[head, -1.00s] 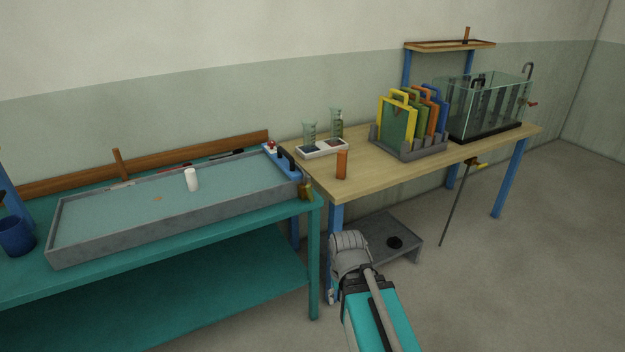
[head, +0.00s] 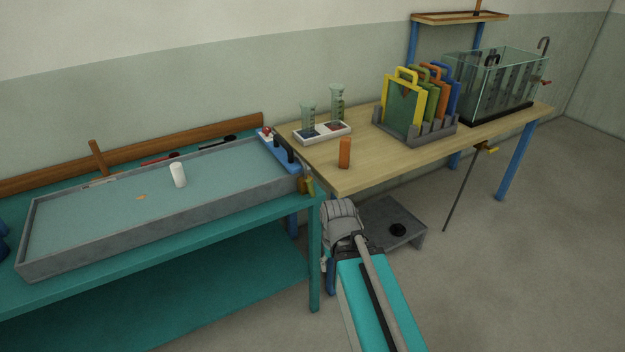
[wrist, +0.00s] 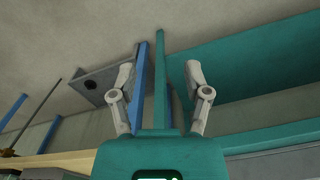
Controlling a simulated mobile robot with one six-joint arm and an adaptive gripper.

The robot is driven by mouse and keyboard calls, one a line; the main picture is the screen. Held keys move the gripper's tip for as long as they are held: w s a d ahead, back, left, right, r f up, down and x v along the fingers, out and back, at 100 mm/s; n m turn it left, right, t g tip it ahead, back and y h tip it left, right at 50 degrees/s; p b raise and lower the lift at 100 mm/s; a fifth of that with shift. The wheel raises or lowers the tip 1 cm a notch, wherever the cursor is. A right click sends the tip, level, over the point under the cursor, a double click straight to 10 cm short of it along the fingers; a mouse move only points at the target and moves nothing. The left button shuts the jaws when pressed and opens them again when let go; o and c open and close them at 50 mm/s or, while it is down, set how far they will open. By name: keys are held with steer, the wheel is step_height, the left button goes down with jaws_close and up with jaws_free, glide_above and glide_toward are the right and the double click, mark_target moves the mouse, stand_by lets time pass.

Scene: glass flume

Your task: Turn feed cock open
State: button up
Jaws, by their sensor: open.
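No part is clearly marked as the feed cock. A small red-orange handle (head: 545,82) sticks out at the right end of the glass tank (head: 497,85). A yellow fitting (head: 486,148) sits under the front edge of the wooden table, with a thin dark rod hanging from it. A brass-yellow fitting (head: 307,185) is at the right end of the shallow grey tray (head: 150,237). My gripper (wrist: 160,70) is open and empty in the wrist view, pointing at the teal bench's leg and the floor. It is apart from all these fittings; its fingertips are hidden in the head view.
The wooden table (head: 365,180) holds an orange cylinder (head: 345,153), beakers on a white tray (head: 323,134) and a rack of coloured panels (head: 415,132). A grey step (head: 405,225) stands below. The teal bench (head: 200,232) is at left. Floor at right is clear.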

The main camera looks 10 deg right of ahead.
steer(key=shift+a, duration=0.25)
steer(key=shift+w+a+f, duration=0.1)
steer(key=shift+w, duration=0.1)
steer(key=w+f+n+y+b, duration=0.1)
steer(key=w+n+y+b, duration=0.7)
steer(key=w, duration=0.6)
steer(key=w+d+r+n+t+y+b, duration=0.2)
steer(key=w+d+r+n+y, duration=0.1)
steer(key=w+d+n+y, duration=0.1)
steer(key=w+d+r+n+t+y+b, duration=0.2)
steer(key=w+d+r+n+y, duration=0.2)
steer(key=w+d, duration=0.3)
steer(key=shift+w+d+n+y+b, duration=0.15)
steer(key=shift+d+n+y+b, duration=0.2)
steer(key=shift+d+y, duration=0.45)
steer(key=shift+r, duration=0.1)
